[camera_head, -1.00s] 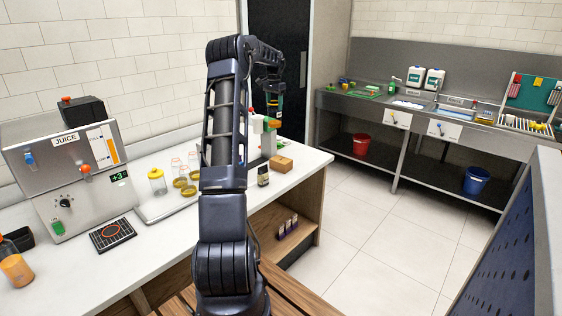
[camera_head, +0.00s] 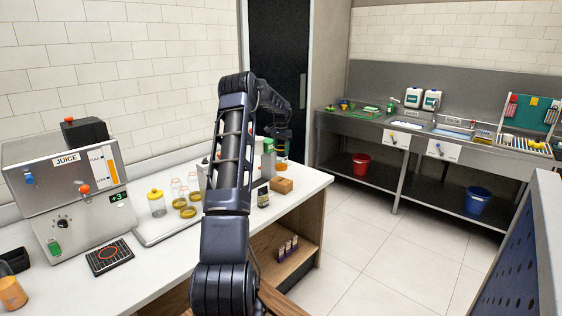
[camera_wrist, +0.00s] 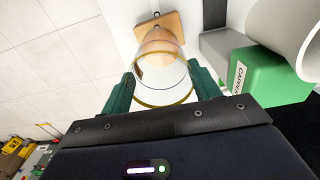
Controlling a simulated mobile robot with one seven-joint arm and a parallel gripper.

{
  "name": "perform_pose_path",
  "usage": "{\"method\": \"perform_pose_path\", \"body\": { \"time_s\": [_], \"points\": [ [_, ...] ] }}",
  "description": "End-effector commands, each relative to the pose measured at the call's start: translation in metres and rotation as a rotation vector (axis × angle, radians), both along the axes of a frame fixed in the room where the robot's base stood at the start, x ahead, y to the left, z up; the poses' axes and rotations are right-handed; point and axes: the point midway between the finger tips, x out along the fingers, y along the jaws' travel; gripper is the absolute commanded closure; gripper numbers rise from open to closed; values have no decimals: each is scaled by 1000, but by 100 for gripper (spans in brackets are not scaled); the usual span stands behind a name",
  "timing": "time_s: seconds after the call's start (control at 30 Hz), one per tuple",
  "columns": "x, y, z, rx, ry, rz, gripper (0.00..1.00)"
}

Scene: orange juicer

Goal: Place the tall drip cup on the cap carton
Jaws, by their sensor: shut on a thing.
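My gripper (camera_head: 283,147) is shut on the tall drip cup (camera_wrist: 162,84), a clear cup with a yellow rim. In the wrist view the green fingers (camera_wrist: 160,92) grip its sides. In the head view the cup (camera_head: 282,166) shows as a small orange-tinted shape under the gripper. The cap carton (camera_head: 281,186) is a tan box at the counter's far right end, just below the cup. A tan surface, seemingly the carton (camera_wrist: 157,22), shows beyond the cup in the wrist view. I cannot tell whether they touch.
A green block labelled CAPPER (camera_wrist: 242,80) stands close beside the cup. Clear cups and yellow lids (camera_head: 186,207) sit on a tray. The juice machine (camera_head: 68,185) is at left. The counter's right edge is near the carton.

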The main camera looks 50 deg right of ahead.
Motion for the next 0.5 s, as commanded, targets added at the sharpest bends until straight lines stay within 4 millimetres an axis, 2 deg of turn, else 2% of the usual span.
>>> {"method": "perform_pose_path", "body": {
  "time_s": [0.27, 0.5],
  "points": [
    [0, 0, -16, 0, 0, 0, 77],
    [0, 0, -53, 1, 0, 0, 77]
  ]
}}
